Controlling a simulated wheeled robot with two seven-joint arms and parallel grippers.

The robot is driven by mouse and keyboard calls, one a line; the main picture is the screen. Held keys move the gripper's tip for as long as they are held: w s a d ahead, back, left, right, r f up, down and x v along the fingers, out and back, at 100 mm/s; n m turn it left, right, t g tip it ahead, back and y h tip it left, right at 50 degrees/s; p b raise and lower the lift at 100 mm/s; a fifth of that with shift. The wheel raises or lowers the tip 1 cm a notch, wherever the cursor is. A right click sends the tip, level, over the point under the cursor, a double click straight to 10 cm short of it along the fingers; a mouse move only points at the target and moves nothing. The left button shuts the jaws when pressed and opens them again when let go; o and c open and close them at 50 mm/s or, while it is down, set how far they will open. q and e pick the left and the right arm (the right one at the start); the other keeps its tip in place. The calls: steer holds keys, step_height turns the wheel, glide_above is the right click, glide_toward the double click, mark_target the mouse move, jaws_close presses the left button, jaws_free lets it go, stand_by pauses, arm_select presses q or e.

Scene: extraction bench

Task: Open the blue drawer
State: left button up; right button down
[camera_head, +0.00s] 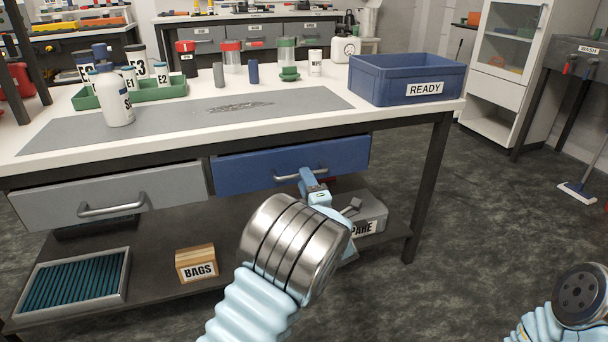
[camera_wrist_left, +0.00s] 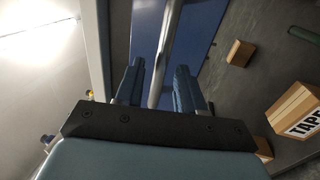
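The blue drawer (camera_head: 240,173) is under the right part of the bench, with a metal bar handle (camera_head: 285,177) across its front. Its front looks about level with the grey drawer's, and no inside shows. My left gripper (camera_head: 309,180) is at the right end of this handle. In the left wrist view, the handle (camera_wrist_left: 166,45) runs between the two fingers of my left gripper (camera_wrist_left: 160,80). The fingers are apart, with a gap beside the bar. The drawer front (camera_wrist_left: 200,35) is behind them. My right gripper is not in view; only part of my right arm shows.
A grey drawer (camera_head: 110,197) is on the left. The lower shelf holds a BAGS box (camera_head: 196,264), a tray (camera_head: 75,283) and a grey bin (camera_head: 370,215). A READY crate (camera_head: 405,80) stands on the bench. A TAPE box (camera_wrist_left: 298,110) shows in the wrist view.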

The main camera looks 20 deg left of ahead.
arm_select(q)
steer(key=shift+x, duration=1.5)
jaws_close()
